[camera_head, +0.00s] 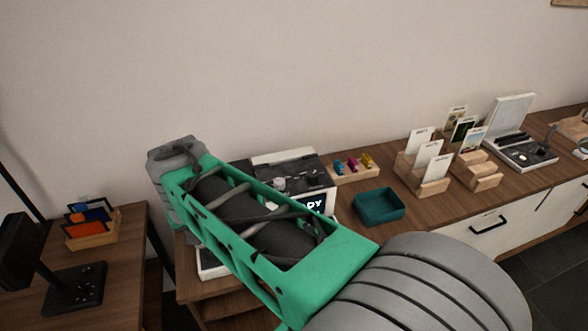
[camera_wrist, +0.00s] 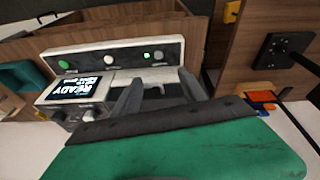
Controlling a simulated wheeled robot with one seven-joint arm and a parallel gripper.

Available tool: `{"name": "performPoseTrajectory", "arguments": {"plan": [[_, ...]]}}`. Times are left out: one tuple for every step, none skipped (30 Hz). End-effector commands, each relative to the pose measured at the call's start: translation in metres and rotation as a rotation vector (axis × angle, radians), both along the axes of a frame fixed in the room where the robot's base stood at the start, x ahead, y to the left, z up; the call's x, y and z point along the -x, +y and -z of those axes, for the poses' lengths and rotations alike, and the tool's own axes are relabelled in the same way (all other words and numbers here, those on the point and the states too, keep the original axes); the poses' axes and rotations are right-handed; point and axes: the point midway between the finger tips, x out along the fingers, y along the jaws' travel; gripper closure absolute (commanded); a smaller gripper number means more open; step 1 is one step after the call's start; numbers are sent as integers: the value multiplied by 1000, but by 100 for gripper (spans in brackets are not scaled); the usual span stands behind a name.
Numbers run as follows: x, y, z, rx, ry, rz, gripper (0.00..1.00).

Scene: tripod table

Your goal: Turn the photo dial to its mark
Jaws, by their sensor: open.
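The photo printer (camera_head: 290,157) is a white and black box on the long counter, partly hidden behind my arm in the head view. In the wrist view its pale housing (camera_wrist: 88,58) carries a lit screen (camera_wrist: 76,88) reading READY. A small pale knob (camera_wrist: 88,116) sits beside the screen; I cannot tell whether it is the photo dial, and no mark on it is readable. Contact is unclear. The head view does not clearly show the fingers.
A teal tray (camera_head: 379,206) and a wooden holder with small coloured items (camera_head: 353,168) stand right of the printer. Card stands (camera_head: 430,172) are farther right. A side table (camera_head: 125,235) at left holds a card box (camera_head: 92,231) and a black stand (camera_head: 75,288).

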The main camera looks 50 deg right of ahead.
Motion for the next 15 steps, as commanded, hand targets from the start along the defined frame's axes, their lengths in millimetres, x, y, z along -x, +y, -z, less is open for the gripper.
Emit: {"name": "performPoseTrajectory", "arguments": {"plan": [[-17,-39,-20,19,9,183,49],[-25,-64,-29,31,13,313,49],[-33,-98,-41,47,12,493,49],[-36,-123,-48,58,12,631,49],[-39,-147,-54,68,9,768,49],[-39,-177,-60,80,4,951,49],[-38,-198,-63,88,0,1086,49],[-36,-217,-64,96,-8,1220,49],[-31,-240,-65,103,-17,1388,49],[-27,-254,-64,109,-27,1507,49],[-23,-266,-61,113,-35,1616,49],[-17,-280,-58,118,-46,1744,49],[-14,-287,-55,121,-53,1829,49],[-10,-293,-52,123,-61,1899,49],[-7,-300,-49,126,-71,1977,49]]}}
